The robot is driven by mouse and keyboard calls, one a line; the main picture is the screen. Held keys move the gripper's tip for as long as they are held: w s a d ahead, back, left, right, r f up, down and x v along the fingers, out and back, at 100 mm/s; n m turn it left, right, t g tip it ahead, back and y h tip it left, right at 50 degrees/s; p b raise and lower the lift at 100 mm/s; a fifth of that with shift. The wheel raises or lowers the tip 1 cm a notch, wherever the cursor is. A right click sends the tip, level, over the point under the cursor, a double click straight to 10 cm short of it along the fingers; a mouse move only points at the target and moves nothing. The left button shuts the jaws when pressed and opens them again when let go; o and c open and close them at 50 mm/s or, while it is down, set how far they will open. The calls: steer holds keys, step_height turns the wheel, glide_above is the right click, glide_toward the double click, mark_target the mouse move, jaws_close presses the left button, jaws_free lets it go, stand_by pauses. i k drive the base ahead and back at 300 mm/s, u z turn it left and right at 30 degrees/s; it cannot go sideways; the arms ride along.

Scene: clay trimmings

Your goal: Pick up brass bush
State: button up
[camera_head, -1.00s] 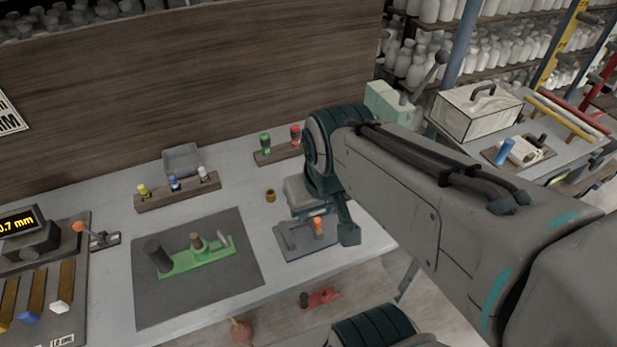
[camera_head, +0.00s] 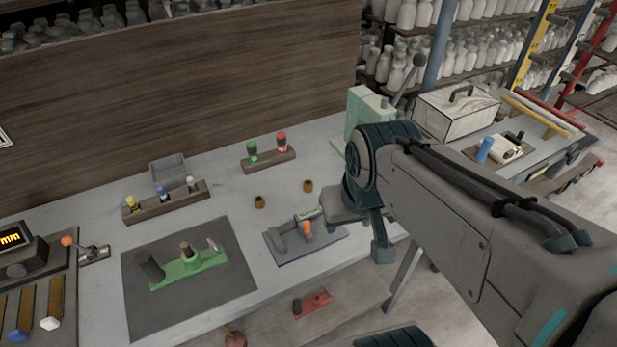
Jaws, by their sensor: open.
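Two small brass bushes stand upright and apart on the grey bench (camera_head: 220,285). One brass bush (camera_head: 259,202) is left of centre, behind the dark mat. The other brass bush (camera_head: 308,186) is farther right, nearer my arm. I cannot tell which one the task means. My gripper (camera_head: 342,207) is at the end of my arm, to the right of both bushes and apart from them in the picture. It is open, though its fingers are mostly hidden by my wrist. No bush shows in it.
A toggle clamp with an orange tip (camera_head: 306,228) stands close by my gripper. A green fixture (camera_head: 190,268) lies on the dark mat (camera_head: 150,315). A pale green block (camera_head: 362,112) is behind my arm.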

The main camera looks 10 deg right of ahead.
mark_target(307, 184)
steer(key=u, duration=1.9)
steer(key=k, duration=1.1)
steer(key=z, duration=1)
steer(key=i, duration=1.05)
